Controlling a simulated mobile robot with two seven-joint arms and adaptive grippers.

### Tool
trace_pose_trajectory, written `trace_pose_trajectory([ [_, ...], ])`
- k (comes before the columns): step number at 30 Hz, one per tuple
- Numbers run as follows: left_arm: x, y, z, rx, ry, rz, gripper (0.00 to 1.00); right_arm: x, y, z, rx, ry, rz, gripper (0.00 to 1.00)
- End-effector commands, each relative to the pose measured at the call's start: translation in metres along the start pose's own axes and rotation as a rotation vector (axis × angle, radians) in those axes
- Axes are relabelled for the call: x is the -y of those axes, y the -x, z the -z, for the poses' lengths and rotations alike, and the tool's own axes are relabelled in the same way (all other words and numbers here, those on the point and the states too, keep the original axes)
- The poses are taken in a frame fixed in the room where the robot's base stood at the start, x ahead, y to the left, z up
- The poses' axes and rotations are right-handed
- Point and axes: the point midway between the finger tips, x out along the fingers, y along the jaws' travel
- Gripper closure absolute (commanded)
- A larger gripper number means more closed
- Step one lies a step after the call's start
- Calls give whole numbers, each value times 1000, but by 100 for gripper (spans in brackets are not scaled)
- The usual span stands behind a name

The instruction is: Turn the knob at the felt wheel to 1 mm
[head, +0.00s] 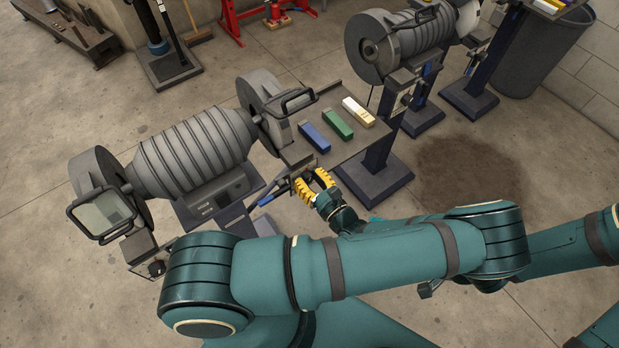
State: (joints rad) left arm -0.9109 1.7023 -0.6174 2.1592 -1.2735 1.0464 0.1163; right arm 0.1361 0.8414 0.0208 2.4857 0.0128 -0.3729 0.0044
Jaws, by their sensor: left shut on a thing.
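The near grinder (190,152) has a grey wheel (262,112) at its right end, with a small clear shield beside it. I cannot tell from its surface whether this is the felt wheel. My left gripper (314,184) has yellow fingers and is below and right of this wheel, at the dark rest arm under it. The fingers are shut on a small dark part there, seemingly the knob, which they mostly hide. The scale and any 1 mm mark are too small to read. My right gripper is out of view.
Blue (314,137), green (337,124) and white-yellow (358,111) bars lie on a grey tray (300,152) just above my left gripper. A second dark knob (156,268) sits below the left wheel. Another grinder (400,42) stands behind on a pedestal. A grey bin (540,50) is at back right.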

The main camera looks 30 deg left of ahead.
Motion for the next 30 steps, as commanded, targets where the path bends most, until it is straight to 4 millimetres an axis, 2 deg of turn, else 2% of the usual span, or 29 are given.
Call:
trace_pose_trajectory([
  [30,-5,-1,2,3,935,2,98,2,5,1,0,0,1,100],
])
